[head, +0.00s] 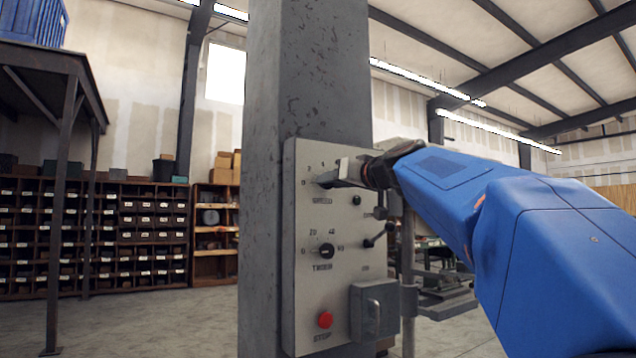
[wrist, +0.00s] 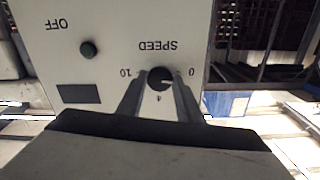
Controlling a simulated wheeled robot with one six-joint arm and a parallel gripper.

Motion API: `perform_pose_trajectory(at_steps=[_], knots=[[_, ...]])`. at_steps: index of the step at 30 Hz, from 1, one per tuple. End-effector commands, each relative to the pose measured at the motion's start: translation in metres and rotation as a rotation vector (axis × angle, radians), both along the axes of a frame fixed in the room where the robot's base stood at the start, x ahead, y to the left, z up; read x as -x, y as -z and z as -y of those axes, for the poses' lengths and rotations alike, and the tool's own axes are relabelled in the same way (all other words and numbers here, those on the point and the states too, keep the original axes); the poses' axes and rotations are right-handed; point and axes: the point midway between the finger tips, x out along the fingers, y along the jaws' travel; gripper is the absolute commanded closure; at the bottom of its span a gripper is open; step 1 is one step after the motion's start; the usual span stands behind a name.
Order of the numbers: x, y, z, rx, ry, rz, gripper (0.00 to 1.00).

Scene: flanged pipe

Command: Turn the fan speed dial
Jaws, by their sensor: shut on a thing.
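The fan speed dial (wrist: 160,79) is a round black knob under the word SPEED, which appears upside down in the wrist view, with 0 and 10 on either side. In the head view the dial (head: 326,180) sits at the upper left of a grey control panel (head: 300,285), partly hidden by my gripper. My gripper (head: 338,177) reaches in from the right, and its two fingers (wrist: 160,92) are shut on the dial from both sides. A light mark on the knob faces toward the 0 side in the wrist view; its exact setting is hard to read.
The panel is fixed to a grey column (head: 305,70). Below the dial are a timer knob (head: 326,252), a red stop button (head: 325,320) and a grey box with a handle (head: 374,315). A dark button (wrist: 88,49) and a lever (head: 378,236) stand close by on the right.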

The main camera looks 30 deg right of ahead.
Motion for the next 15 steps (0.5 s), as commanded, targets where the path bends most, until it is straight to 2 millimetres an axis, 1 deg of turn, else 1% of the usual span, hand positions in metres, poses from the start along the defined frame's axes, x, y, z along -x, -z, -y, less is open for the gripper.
perform_pose_trajectory(at_steps=[15], knots=[[0.0, 0.0004, 0.0, -0.477, 0.0, -0.017, 0.9]])
